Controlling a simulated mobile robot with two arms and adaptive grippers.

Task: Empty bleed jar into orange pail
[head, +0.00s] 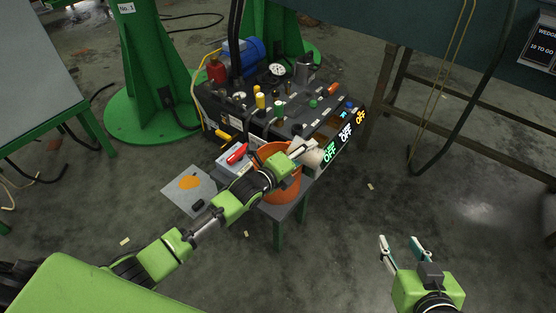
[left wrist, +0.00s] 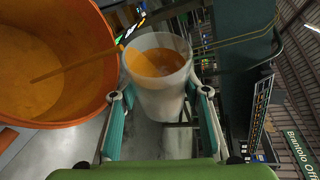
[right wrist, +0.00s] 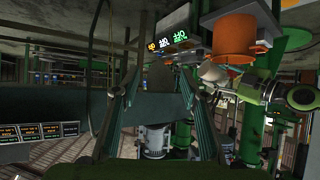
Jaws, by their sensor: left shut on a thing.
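The orange pail (head: 283,193) stands on a small stand beside the machine. My left gripper (head: 301,151) is shut on the bleed jar (head: 312,158), a pale translucent cup held next to the pail's rim. In the left wrist view the jar (left wrist: 158,97) sits between the fingers with orange liquid inside. The pail (left wrist: 45,122) is beside it and has orange inside. A thin orange streak crosses the pail's mouth towards the jar; I cannot tell whether it is liquid or a rod. My right gripper (head: 403,246) is open and empty, over the floor at lower right.
The machine (head: 290,105) with knobs, valves and lit OFF displays is just behind the pail. A red-handled tool (head: 237,153) lies left of the pail, near a grey sheet with an orange patch (head: 190,182). The floor at right is mostly clear.

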